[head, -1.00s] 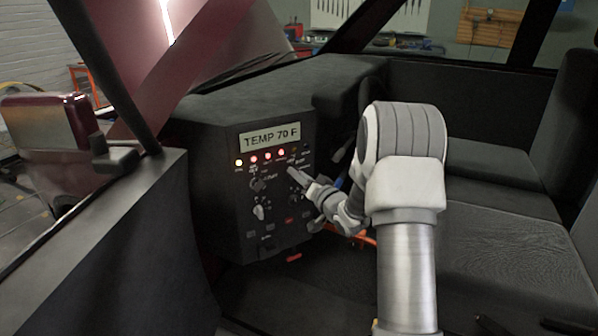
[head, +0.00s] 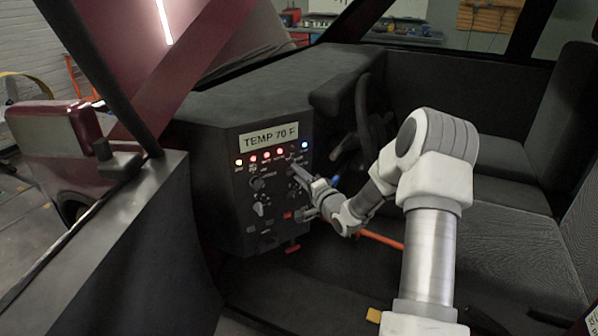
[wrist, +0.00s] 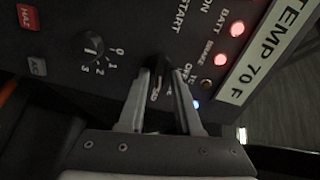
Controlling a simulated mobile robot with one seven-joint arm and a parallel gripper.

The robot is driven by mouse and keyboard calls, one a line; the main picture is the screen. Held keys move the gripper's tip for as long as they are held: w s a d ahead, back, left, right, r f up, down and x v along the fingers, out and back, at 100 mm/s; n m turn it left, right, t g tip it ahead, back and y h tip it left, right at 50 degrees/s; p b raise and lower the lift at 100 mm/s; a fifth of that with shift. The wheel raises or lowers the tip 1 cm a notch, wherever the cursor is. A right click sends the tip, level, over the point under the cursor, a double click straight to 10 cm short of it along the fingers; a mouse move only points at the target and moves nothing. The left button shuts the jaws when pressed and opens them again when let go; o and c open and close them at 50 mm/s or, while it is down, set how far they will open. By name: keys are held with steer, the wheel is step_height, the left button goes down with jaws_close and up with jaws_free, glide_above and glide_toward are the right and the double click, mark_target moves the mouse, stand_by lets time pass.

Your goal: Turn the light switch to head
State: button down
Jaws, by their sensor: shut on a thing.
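My gripper (wrist: 160,88) is shut on a dark rotary knob (wrist: 158,63) on the black dashboard panel, with one finger on each side of it. I take this knob as the light switch. Lettering that seems to read OFF shows beside it, but the fingers cover other marks, and I cannot read the position it points to. In the head view my gripper (head: 298,171) reaches the panel's upper right and hides the knob.
A TEMP 70 F display (head: 269,137) tops the panel (head: 236,215). Lit lamps, including a blue one (head: 305,145), run below it. A numbered knob (wrist: 93,46), red HAZ button (wrist: 28,16) and AC button (wrist: 37,67) are nearby. The seat (head: 500,235) lies right.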

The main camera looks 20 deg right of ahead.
steer(key=shift+m, duration=0.3)
steer(key=shift+a, duration=0.1)
steer(key=c, duration=0.9)
jaws_free()
steer(key=s+d, duration=0.1)
steer(key=s, duration=0.4)
steer(key=s+d+p, duration=0.1)
steer(key=s, duration=0.5)
steer(key=s+d+p, duration=0.1)
steer(key=s, duration=0.5)
steer(key=shift+s, duration=0.1)
